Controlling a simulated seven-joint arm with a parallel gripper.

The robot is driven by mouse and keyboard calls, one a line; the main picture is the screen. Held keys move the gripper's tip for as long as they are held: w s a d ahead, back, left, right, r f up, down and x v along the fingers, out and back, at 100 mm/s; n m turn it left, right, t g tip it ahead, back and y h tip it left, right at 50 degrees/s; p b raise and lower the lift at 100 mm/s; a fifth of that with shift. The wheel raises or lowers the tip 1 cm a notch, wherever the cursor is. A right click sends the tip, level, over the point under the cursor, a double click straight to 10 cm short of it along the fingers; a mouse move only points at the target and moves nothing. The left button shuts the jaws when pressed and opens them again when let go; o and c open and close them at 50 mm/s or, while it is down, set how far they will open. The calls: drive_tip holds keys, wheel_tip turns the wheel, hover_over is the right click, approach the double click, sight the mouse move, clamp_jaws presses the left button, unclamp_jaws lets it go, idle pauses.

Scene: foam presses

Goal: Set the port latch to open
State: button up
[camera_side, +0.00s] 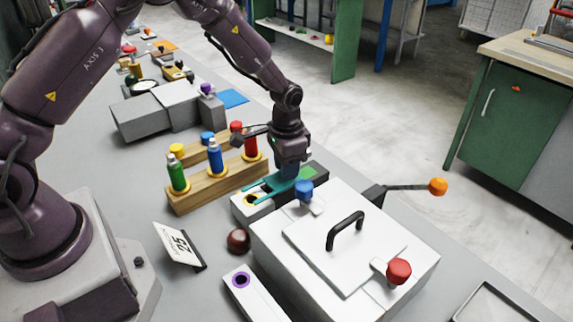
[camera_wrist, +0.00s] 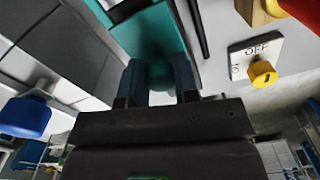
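A teal sliding piece, which looks like the port latch (camera_side: 258,188), lies on a low grey-and-white block behind the white press box (camera_side: 345,245). In the wrist view the teal piece (camera_wrist: 137,35) has a round knob (camera_wrist: 160,74) standing between my two fingers. My gripper (camera_side: 287,174) points down over the teal piece. In the wrist view my gripper's fingers (camera_wrist: 161,82) stand close on both sides of the knob and appear shut on it. The fingers and wrist hide part of the teal piece. I see no readable latch position marking.
A blue knob (camera_side: 304,189), a red knob (camera_side: 399,271) and a black handle (camera_side: 346,231) stand up from the press box. A lever with an orange ball (camera_side: 438,187) sticks out behind it. A wooden bottle rack (camera_side: 218,190) and yellow OFF switch (camera_wrist: 263,74) are close by.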

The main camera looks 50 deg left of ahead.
drive_tip(key=shift+w, duration=3.05)
clamp_jaws()
drive_tip(key=o, duration=1)
unclamp_jaws()
drive_tip(key=shift+s+r, duration=0.1)
wheel_tip(320, 180, up, 13)
